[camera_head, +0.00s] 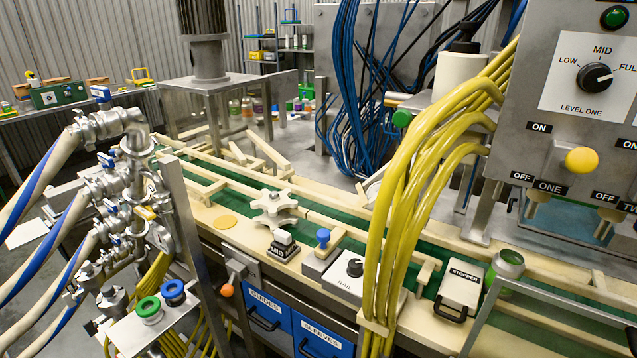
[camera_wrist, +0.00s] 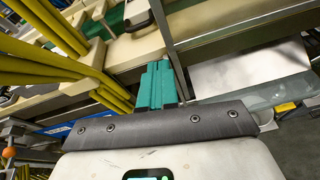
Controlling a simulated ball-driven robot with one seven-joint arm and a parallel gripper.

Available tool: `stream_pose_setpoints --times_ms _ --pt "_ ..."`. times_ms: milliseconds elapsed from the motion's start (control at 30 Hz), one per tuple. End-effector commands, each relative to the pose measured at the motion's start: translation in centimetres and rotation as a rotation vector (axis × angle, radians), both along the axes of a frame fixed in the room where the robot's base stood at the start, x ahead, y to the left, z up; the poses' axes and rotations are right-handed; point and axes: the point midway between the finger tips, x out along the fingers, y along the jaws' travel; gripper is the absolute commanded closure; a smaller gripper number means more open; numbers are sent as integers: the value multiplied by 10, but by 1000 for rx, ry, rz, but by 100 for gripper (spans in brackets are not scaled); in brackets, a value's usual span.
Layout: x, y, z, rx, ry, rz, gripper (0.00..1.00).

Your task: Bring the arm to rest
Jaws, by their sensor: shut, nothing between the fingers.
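My gripper (camera_wrist: 157,72) shows in the wrist view as two teal fingers pressed together beyond a grey bracket. It is shut and empty, with no object at its tips. The fingers point toward a cream machine edge and a steel rail (camera_wrist: 215,40); I cannot tell the exact gap. The head view shows no part of my arm or gripper that I can make out.
Yellow cables (camera_head: 420,150) hang in front of the conveyor (camera_head: 340,222) and also show in the wrist view (camera_wrist: 60,65). The control panel (camera_head: 560,120) stands at right, striped hoses (camera_head: 45,190) at left. A green can (camera_head: 510,264) sits by the stopper block (camera_head: 461,288).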

Motion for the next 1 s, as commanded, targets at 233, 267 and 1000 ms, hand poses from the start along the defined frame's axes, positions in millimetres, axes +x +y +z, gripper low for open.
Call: stream_pose_setpoints --times_ms 233,267,1000 --pt "-55 -71 -61 643 -122 -467 100" --pt "-63 -76 -68 719 -142 -536 100" --pt "-206 -59 -140 1590 -482 -1927 100"
